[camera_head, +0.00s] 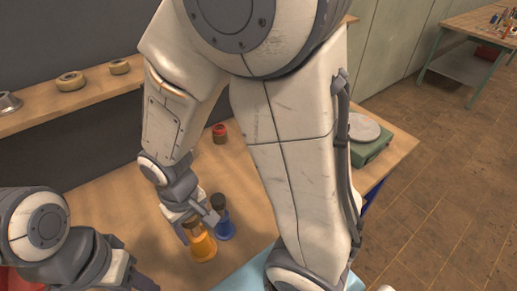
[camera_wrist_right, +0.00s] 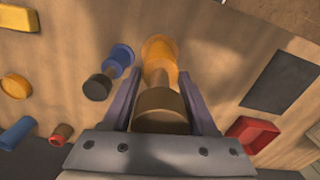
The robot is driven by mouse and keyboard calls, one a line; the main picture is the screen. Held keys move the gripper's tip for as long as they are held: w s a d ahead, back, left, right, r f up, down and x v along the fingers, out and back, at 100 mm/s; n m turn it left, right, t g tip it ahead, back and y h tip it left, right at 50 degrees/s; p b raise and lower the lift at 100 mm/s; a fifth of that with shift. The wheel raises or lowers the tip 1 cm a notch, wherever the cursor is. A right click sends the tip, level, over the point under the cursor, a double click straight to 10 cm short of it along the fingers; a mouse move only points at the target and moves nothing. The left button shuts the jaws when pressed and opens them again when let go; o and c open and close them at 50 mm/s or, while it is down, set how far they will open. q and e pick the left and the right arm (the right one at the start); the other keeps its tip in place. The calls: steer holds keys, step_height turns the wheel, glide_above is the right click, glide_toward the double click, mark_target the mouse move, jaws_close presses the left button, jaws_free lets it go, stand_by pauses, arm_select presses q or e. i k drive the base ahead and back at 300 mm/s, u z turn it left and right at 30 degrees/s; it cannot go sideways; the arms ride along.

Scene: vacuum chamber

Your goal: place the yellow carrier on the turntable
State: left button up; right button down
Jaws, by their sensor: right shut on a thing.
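The yellow carrier (camera_head: 202,247) has a wide yellow base and a brown upper part. My right gripper (camera_head: 195,219) is shut on its upper part. In the right wrist view, the carrier (camera_wrist_right: 160,53) lies between the two fingers (camera_wrist_right: 160,84). I cannot tell whether its base touches the table. What looks like the turntable is a pale grey disc (camera_head: 364,128) on a green base, at the right edge of the table, well away from the gripper. Its top looks empty. My left arm is at the lower left; its gripper (camera_head: 146,284) is only partly in view.
A blue carrier (camera_head: 223,229) with a dark top stands close beside the yellow one, also in the right wrist view (camera_wrist_right: 119,58). A red object (camera_head: 219,132) stands farther back. A shelf (camera_head: 40,112) holds several round parts. My right arm hides much of the table's middle.

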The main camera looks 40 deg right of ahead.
mark_target(358, 125)
steer(key=u, duration=2.5)
steer(key=k, duration=2.5)
steer(key=z, duration=2.55)
steer(key=i, duration=0.5)
steer(key=u, duration=0.05)
